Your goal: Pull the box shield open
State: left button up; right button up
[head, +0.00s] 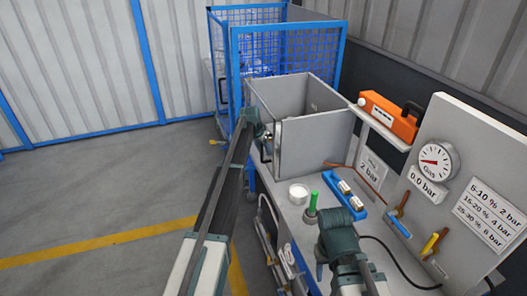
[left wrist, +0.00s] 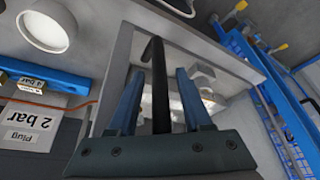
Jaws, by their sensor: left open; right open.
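The grey box (head: 314,143) stands on the bench with its top open. Its upright front panel, seemingly the shield, faces my left arm. My left gripper (head: 262,132) is at the panel's left edge. In the left wrist view, my left gripper (left wrist: 158,88) is open, its two blue fingers on either side of a black bar-like handle (left wrist: 159,85). The handle lies between the fingers with gaps; I cannot tell whether either touches it. My right gripper (head: 338,228) is open and empty over the bench, near a green-topped item (head: 312,203).
A white round container (head: 298,193) and a blue tray (head: 345,199) with small parts lie on the bench. An orange case (head: 388,116) and a gauge panel (head: 470,170) stand at right. A blue mesh cage (head: 290,50) is behind. Floor at left is clear.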

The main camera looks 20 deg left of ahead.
pick_arm(q)
grip_shut()
dwell(1.3)
